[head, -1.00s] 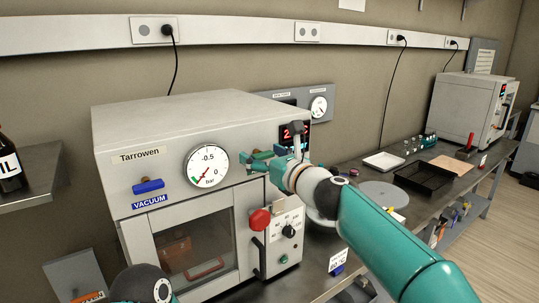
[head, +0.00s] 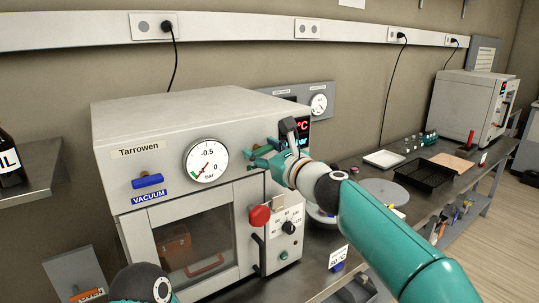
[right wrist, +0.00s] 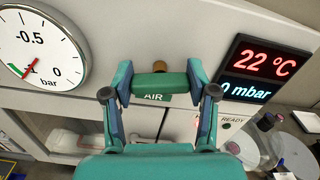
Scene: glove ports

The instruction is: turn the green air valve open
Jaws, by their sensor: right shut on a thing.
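The green air valve handle (right wrist: 158,86) is a short bar on a brass-coloured stem (right wrist: 159,65), above the green AIR label (right wrist: 152,98) on the oven front. In the right wrist view it lies roughly level, in line with the label. My right gripper (right wrist: 158,90) is shut on it, one finger at each end. In the head view my right gripper (head: 262,157) is at the oven's upper right front and mostly hides the handle. My left gripper is out of view; only part of that arm shows at the bottom.
The vacuum oven (head: 190,105) has a pressure gauge (head: 207,160), a blue VACUUM handle (head: 147,181) and a red knob (head: 259,215) near the gripper. A display (right wrist: 265,68) reads 22 °C. A black tray (head: 425,174) lies on the bench at right.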

